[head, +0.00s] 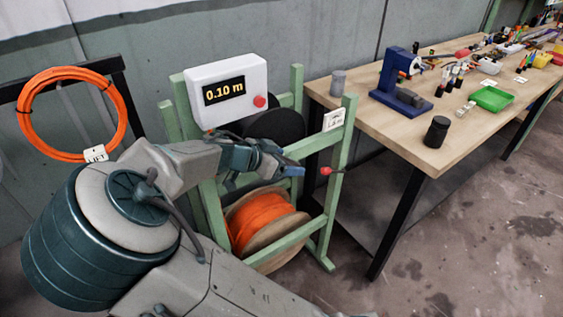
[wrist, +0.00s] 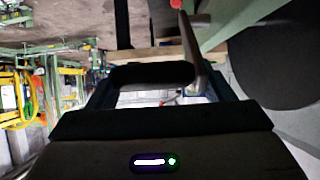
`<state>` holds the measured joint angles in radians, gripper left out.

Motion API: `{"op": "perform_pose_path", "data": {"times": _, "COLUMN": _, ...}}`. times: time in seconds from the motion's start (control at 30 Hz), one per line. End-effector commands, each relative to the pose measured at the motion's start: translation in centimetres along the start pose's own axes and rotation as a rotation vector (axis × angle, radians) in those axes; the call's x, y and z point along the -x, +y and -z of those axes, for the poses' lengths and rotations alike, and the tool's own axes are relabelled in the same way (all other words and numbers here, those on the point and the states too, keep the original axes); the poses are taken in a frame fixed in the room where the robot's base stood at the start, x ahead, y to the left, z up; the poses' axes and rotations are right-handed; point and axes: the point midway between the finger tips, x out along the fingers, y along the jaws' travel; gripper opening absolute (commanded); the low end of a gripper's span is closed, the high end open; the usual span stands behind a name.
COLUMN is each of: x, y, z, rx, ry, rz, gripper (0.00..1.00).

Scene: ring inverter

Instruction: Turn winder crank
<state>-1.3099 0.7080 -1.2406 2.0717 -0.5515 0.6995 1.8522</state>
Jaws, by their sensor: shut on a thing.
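The winder is a green frame (head: 347,150) with a white counter box (head: 228,91) reading 0.10 m and a dark drum (head: 283,125) below it. My gripper (head: 293,169) is in front of the frame, beside the drum. In the wrist view my gripper (wrist: 152,92) is shut on the crank handle, a dark horizontal grip (wrist: 152,75) lying across between the fingers. The crank is mostly hidden behind my gripper in the head view.
A spool of orange cable (head: 263,222) sits low in the frame. An orange cable coil (head: 70,155) hangs at the left. A cluttered workbench (head: 400,125) stands at the right.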

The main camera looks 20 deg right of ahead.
Motion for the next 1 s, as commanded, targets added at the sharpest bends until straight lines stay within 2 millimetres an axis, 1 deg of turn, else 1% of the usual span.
{"op": "perform_pose_path", "data": {"times": 0.03, "x": -0.48, "y": 0.75, "z": 0.38, "rx": 0.0, "ry": 0.007, "rz": -0.024, "gripper": 0.34}}
{"op": "perform_pose_path", "data": {"times": 0.3, "x": -0.53, "y": 0.77, "z": 0.4, "rx": 0.0, "ry": 0.007, "rz": -0.025, "gripper": 0.34}}
{"op": "perform_pose_path", "data": {"times": 0.33, "x": -0.53, "y": 0.77, "z": 0.4, "rx": 0.0, "ry": 0.007, "rz": -0.025, "gripper": 0.8}}
{"op": "perform_pose_path", "data": {"times": 0.37, "x": -0.52, "y": 0.75, "z": 0.4, "rx": 0.0, "ry": 0.007, "rz": -0.025, "gripper": 0.87}}
{"op": "perform_pose_path", "data": {"times": 0.7, "x": 0.02, "y": 0.3, "z": -0.06, "rx": 0.005, "ry": 0.003, "rz": -0.008, "gripper": 0.87}}
{"op": "perform_pose_path", "data": {"times": 1.0, "x": 0.08, "y": 0.18, "z": -0.09, "rx": 0.004, "ry": 0.002, "rz": -0.004, "gripper": 0.87}}
